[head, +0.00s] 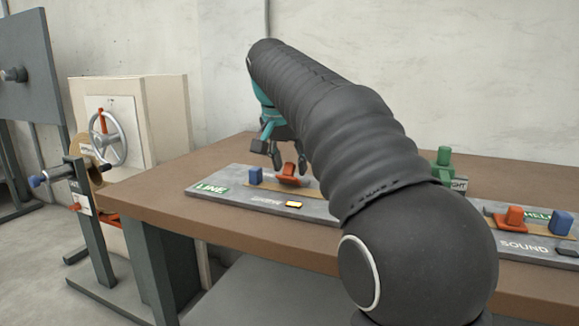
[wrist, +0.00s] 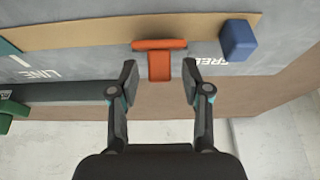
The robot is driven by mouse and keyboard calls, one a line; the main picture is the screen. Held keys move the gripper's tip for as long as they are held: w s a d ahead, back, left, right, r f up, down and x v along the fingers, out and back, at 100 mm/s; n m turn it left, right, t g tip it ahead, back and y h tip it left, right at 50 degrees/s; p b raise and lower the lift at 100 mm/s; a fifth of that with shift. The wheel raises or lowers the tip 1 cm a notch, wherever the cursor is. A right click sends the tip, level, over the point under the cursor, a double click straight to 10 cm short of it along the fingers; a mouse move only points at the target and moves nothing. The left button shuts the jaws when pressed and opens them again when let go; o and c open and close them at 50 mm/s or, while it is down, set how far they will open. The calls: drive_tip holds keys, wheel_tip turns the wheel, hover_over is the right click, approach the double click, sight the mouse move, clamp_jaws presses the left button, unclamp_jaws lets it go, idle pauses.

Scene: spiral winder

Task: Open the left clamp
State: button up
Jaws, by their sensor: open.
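The left clamp, an orange T-shaped piece (head: 289,176), sits on the grey board (head: 232,180) at the left of the bench. A blue block (head: 255,175) stands to its left on the same board. My gripper (head: 289,158) is open just above the clamp. In the wrist view, the orange clamp (wrist: 159,62) lies between and slightly beyond my open fingers (wrist: 159,82), with a gap on either side. The blue block (wrist: 238,40) shows to the right, beyond the right finger. I cannot tell whether the fingers touch the clamp.
A second orange clamp (head: 515,216) and blue block (head: 560,222) stand on the right board. A green knob (head: 443,160) rises behind my arm, which hides the bench's middle. A machine with a handwheel (head: 107,138) stands left of the bench. The brown bench front (head: 160,205) is clear.

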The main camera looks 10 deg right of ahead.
drive_tip(key=shift+f, duration=0.1)
clamp_jaws()
drive_tip(key=p, duration=0.3)
drive_tip(key=shift+w+d+r+g, duration=0.15)
drive_tip(key=shift+w+r+g, duration=0.05)
drive_tip(key=shift+r+g, duration=0.2)
drive_tip(key=p, duration=0.1)
drive_tip(key=y+p, duration=0.1)
drive_tip(key=p, duration=0.1)
drive_tip(key=shift+w+d+g, duration=0.2)
drive_tip(key=shift+w+g, duration=0.05)
drive_tip(key=shift+g, duration=0.15)
drive_tip(key=shift+w+d+g+p, duration=0.1)
drive_tip(key=shift+w+g+p, duration=0.15)
drive_tip(key=shift+p, duration=0.25)
drive_tip(key=shift+w+d+f+g+y, duration=0.2)
drive_tip(key=shift+f+g+y, duration=0.15)
drive_tip(key=shift+g+y, duration=0.5)
drive_tip(key=shift+y, duration=0.05)
